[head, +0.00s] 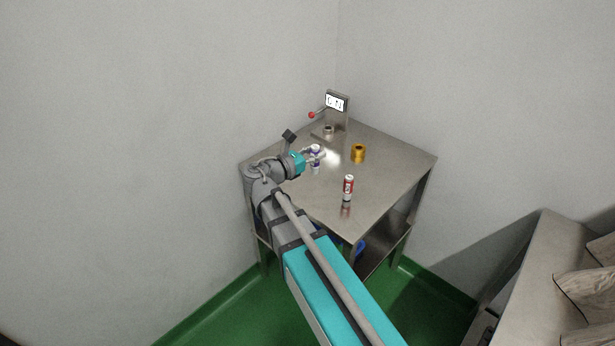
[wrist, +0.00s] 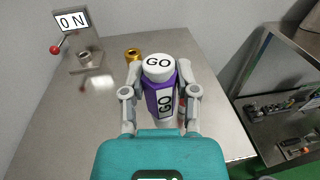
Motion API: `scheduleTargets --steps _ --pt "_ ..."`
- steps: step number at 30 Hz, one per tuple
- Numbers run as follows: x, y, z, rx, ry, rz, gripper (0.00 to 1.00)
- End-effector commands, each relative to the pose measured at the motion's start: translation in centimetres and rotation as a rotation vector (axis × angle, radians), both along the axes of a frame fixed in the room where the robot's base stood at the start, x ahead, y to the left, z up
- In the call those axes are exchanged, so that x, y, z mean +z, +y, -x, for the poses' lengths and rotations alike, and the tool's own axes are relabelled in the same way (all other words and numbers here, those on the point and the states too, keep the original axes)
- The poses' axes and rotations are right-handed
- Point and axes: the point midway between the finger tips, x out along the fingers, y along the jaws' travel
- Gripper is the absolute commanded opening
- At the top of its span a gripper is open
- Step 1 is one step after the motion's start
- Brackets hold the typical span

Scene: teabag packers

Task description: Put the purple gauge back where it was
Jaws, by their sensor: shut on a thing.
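The purple gauge (wrist: 159,92) has a white top and a white label, both marked GO. In the wrist view it stands between the fingers of my gripper (wrist: 160,97), which is shut on it. In the head view the gauge (head: 315,150) is at the left part of the steel table (head: 385,183), with my gripper (head: 316,156) at it. It looks upright. I cannot tell whether its base touches the table.
A red and white gauge (head: 348,187) stands nearer the front, and a gold ring-shaped part (head: 358,153) lies right of centre. At the back are a steel ring (head: 328,130), a sign panel (head: 336,102) and a red-knobbed lever (head: 311,115). The table's right side is clear.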

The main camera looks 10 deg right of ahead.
Motion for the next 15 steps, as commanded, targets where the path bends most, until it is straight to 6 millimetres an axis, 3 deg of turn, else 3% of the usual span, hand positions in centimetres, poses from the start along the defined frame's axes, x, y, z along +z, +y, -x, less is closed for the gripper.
scheduleTargets --steps 10,15 --pt "-0.1 0.0 0.0 -0.003 0.0 -0.001 0.0" --pt "-0.7 0.0 -1.2 -0.003 -0.001 0.0 0.0"
